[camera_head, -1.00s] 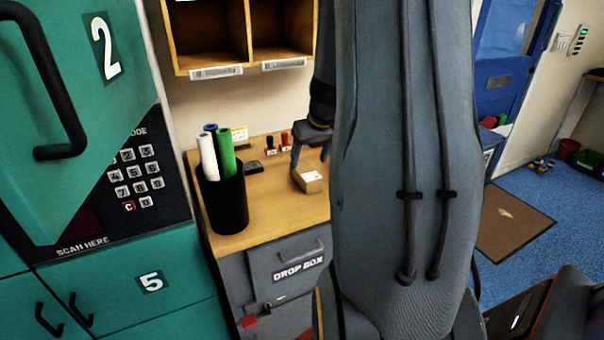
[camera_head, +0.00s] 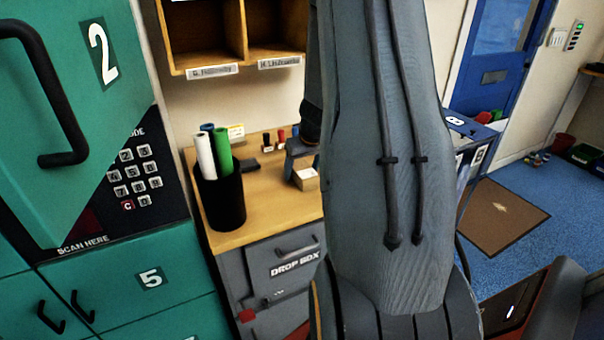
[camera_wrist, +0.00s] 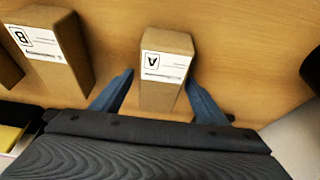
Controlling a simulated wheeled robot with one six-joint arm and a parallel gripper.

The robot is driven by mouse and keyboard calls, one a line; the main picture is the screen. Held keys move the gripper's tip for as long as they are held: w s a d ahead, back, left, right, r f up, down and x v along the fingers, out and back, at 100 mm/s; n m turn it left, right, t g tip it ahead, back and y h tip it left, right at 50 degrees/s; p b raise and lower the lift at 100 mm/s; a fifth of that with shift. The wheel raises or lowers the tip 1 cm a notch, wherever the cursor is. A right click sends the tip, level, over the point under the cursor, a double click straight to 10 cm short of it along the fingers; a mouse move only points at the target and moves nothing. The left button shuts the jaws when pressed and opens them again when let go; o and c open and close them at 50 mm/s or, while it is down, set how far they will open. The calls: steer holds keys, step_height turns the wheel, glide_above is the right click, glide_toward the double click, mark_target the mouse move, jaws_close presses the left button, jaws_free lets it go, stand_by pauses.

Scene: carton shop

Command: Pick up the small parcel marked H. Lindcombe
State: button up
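A small brown parcel (camera_wrist: 164,98) with a white label bearing a boxed letter A lies on the wooden counter in the wrist view. My gripper (camera_wrist: 160,80) is open, with one blue-grey finger on each side of this parcel and a gap on both sides. A second brown parcel (camera_wrist: 63,68), labelled B, lies to its left. The name lines on both labels are too small to read. In the head view, one parcel (camera_head: 307,180) shows on the counter beneath my gripper (camera_head: 297,165), which is partly hidden behind my arm.
A black cup (camera_head: 221,203) with rolled tubes stands left on the counter (camera_head: 258,220), near small stamps (camera_head: 281,138). Wooden pigeonholes (camera_head: 250,55) with name labels hang above. Green lockers (camera_head: 130,265) flank the left. Another box edge shows far left in the wrist view.

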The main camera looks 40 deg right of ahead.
steer(key=c, duration=1.2)
steer(key=shift+c, duration=0.2)
steer(key=shift+r, duration=0.1)
